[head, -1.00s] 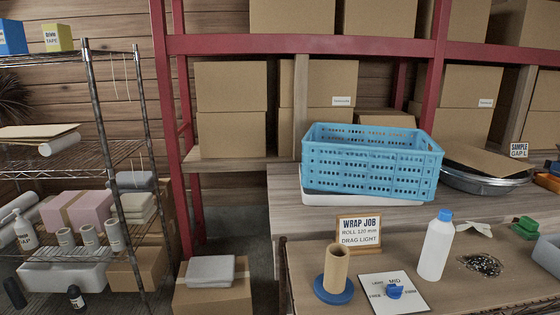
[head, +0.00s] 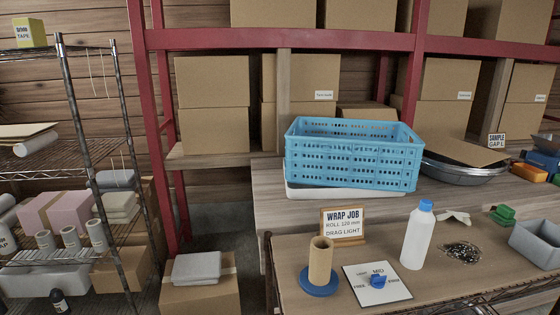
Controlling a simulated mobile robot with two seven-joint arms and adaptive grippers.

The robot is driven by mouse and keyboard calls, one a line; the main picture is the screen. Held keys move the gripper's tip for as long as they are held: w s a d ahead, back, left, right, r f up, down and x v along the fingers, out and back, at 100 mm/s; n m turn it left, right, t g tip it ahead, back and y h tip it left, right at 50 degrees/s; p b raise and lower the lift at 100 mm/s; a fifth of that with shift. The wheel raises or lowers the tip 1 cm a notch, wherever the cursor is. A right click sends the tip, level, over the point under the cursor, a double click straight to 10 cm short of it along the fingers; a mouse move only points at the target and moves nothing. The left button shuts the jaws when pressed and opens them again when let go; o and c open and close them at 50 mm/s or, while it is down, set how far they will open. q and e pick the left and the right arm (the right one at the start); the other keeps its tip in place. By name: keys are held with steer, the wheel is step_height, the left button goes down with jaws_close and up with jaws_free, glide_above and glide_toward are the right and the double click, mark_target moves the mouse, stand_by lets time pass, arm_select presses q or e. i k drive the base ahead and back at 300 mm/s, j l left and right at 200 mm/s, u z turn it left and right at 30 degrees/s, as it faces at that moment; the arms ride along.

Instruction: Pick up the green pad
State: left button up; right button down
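A small green pad (head: 502,216) lies on the wooden table (head: 330,262) at the far right, behind the left end of a grey bin (head: 538,243). It looks like a thick block with a raised top, but it is too small to make out fully. Neither of my grippers shows in the head view.
A white bottle with a blue cap (head: 414,240), a pile of dark bits (head: 461,252) and a white bow-shaped piece (head: 454,217) are left of the pad. A cardboard tube on a blue base (head: 320,262), a sign (head: 342,224) and a blue crate (head: 352,165) stand further left.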

mark_target(504, 215)
steer(key=z, duration=1.5)
steer(key=i+l, duration=0.1)
steer(key=l, duration=0.25)
steer(key=l+z, duration=0.1)
steer(key=l, duration=0.2)
steer(key=i+l, duration=0.15)
steer(key=l, duration=0.2)
steer(key=i+l+z, duration=0.15)
steer(key=l, duration=0.15)
steer(key=k+l, duration=0.05)
